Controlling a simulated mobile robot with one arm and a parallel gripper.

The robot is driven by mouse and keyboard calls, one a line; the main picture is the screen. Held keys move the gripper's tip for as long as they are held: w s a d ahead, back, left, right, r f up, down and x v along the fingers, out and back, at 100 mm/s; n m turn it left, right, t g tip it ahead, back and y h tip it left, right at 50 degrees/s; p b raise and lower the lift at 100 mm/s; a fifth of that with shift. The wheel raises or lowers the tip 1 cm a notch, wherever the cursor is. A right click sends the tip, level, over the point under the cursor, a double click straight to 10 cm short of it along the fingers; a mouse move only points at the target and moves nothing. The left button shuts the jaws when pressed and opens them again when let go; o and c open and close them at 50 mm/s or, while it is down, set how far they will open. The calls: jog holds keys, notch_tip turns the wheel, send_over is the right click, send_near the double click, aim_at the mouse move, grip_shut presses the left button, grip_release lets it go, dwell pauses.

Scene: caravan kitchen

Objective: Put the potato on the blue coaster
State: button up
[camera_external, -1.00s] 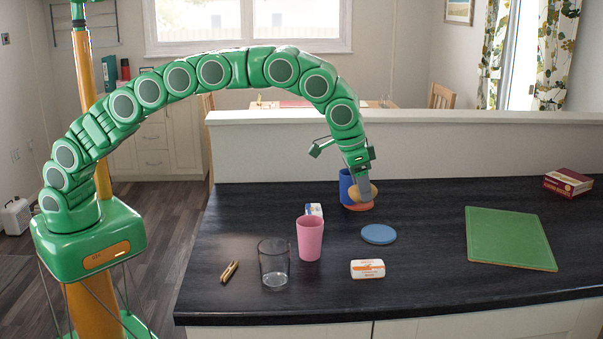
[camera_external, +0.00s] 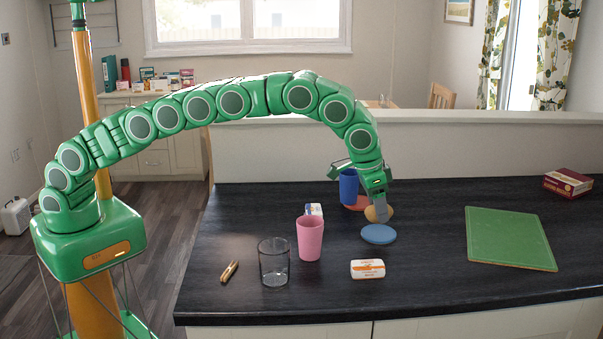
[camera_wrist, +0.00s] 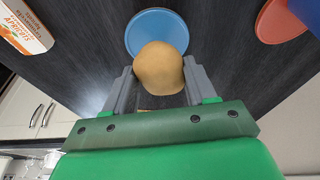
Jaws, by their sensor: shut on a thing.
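The potato (camera_external: 372,215) is brown and round, and it also shows large in the wrist view (camera_wrist: 159,68). My gripper (camera_external: 380,212) is shut on it, with a grey finger on each side in the wrist view (camera_wrist: 157,80). The blue coaster (camera_external: 378,236) is a flat round disc on the dark counter. In the wrist view the potato overlaps the near edge of the blue coaster (camera_wrist: 143,22). The potato is over or just behind the coaster's far side in the external view; I cannot tell whether they touch.
A blue cup (camera_external: 348,187) and an orange-red coaster (camera_external: 357,203) are just behind left. A pink cup (camera_external: 310,240), a clear glass (camera_external: 273,265) and a white-orange packet (camera_external: 368,269) stand nearer the front. A green board (camera_external: 508,238) lies right, with bare counter between.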

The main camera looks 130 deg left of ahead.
aim_at(367, 213)
jog(key=shift+w+a+f, duration=0.1)
jog(key=shift+w+f, duration=0.1)
jog(key=shift+f, duration=1.6)
jog(key=o, duration=1.1)
jog(key=shift+f, duration=0.1)
jog(key=v, duration=1.1)
jog(key=shift+r, duration=0.35)
jog(key=shift+s+r, duration=0.15)
jog(key=shift+r, duration=0.15)
